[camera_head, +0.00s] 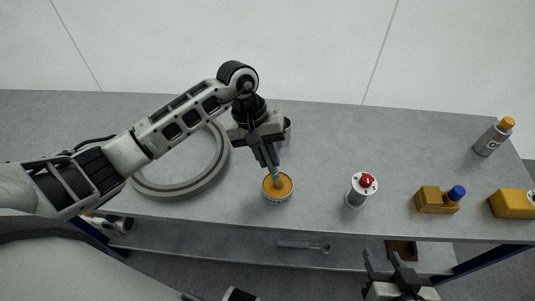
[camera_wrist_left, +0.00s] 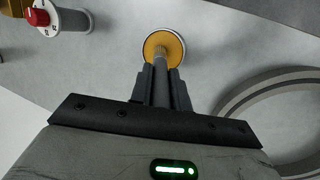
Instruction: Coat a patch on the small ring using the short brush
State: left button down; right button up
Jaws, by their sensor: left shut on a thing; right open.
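My left gripper (camera_head: 272,170) is shut on the brush (camera_wrist_left: 160,62), which points down. Its lower end is over or in the round tin (camera_head: 278,196) of amber coating; the depth is hard to tell. The tin also shows at the top centre of the left wrist view (camera_wrist_left: 175,40). A grey ring (camera_head: 215,172) lies flat on the bench left of the tin, partly hidden by my left arm. It shows at the right of the left wrist view (camera_wrist_left: 237,105). My right gripper (camera_head: 388,264) is open and empty, in front of the bench.
Right of the tin are a white cylinder with a red knob (camera_head: 354,197), a yellow block with a blue knob (camera_head: 430,202), an orange-capped bottle (camera_head: 489,141) and another yellow block (camera_head: 508,207). A tool (camera_head: 298,244) lies on the lower shelf.

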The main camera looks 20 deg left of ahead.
pick_arm(q)
jog(key=shift+s+f, duration=0.1)
jog(key=shift+s, duration=0.05)
jog(key=shift+r+p, duration=1.55)
jog(key=shift+r, duration=2)
